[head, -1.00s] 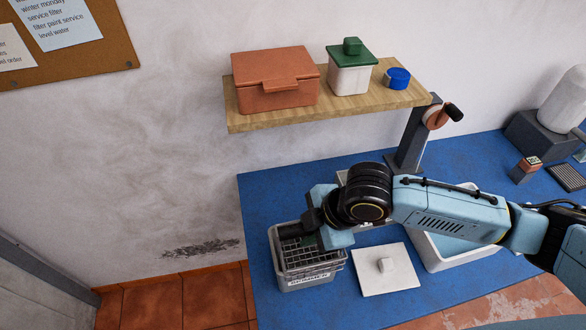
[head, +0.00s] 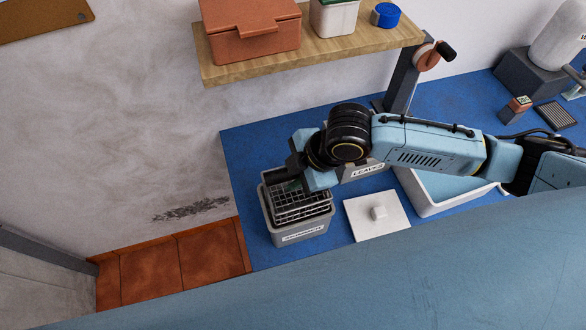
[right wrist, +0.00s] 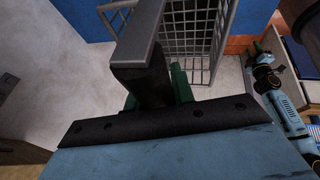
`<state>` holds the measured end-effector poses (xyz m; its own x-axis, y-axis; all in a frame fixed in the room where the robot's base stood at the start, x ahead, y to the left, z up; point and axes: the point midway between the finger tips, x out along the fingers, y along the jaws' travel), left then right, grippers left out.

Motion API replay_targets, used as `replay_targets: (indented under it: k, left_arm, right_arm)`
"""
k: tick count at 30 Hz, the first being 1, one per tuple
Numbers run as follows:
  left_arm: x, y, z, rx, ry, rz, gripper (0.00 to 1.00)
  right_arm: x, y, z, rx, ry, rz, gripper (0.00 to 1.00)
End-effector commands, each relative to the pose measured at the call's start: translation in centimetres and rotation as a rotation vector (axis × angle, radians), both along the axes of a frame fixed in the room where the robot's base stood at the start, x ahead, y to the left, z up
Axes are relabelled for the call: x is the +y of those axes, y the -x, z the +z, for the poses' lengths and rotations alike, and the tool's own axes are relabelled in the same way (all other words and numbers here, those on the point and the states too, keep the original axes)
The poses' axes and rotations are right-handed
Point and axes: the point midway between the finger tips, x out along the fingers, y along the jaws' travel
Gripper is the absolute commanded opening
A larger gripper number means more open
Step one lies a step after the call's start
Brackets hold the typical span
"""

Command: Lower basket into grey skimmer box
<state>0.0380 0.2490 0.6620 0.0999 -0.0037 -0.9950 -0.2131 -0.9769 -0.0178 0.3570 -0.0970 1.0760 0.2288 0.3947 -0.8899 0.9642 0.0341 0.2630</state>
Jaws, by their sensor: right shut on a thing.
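The grey wire basket (head: 302,204) is at the mouth of the grey skimmer box (head: 300,234), at the left end of the blue bench. Its upper part shows above the box's front rim; how deep its lower part sits is hidden. My right gripper (head: 296,180) is over the basket's back left part, shut on its handle, of which a bit of green shows. In the right wrist view, the basket's mesh (right wrist: 208,38) lies beyond the dark gripper (right wrist: 152,85), with green showing beside the fingers.
A white lid (head: 360,217) with a knob lies right of the box. A white tub (head: 440,198) with blue inside stands farther right, and a LEAVES label (head: 367,171) shows behind my arm. A wooden shelf (head: 330,52) with an orange case (head: 250,36) hangs above.

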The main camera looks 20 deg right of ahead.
Motion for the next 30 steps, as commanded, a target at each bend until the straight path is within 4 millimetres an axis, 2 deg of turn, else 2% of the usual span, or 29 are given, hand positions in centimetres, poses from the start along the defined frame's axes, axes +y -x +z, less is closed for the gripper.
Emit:
replay_targets:
  k: [3, 18, 24, 30]
  left_arm:
    - [-0.1, -0.3, -0.9, -0.005, 0.001, 0.0, 0.36]
    - [0.0, 0.6, -4.0, 0.009, 0.0, 0.0, 0.36]
    - [0.0, 0.7, -4.9, 0.01, 0.0, 0.0, 0.36]
    - [0.0, 0.7, -5.3, 0.01, 0.0, 0.0, 0.36]
  right_arm:
    - [0.0, 0.0, -1.8, -0.001, 0.0, -0.001, 0.0]
    - [0.1, 0.0, -7.7, -0.002, -0.001, 0.0, 0.0]
    - [0.0, 0.0, -9.5, -0.001, -0.001, -0.001, 0.0]
    - [0.0, 0.0, -10.4, -0.002, -0.001, 0.0, 0.0]
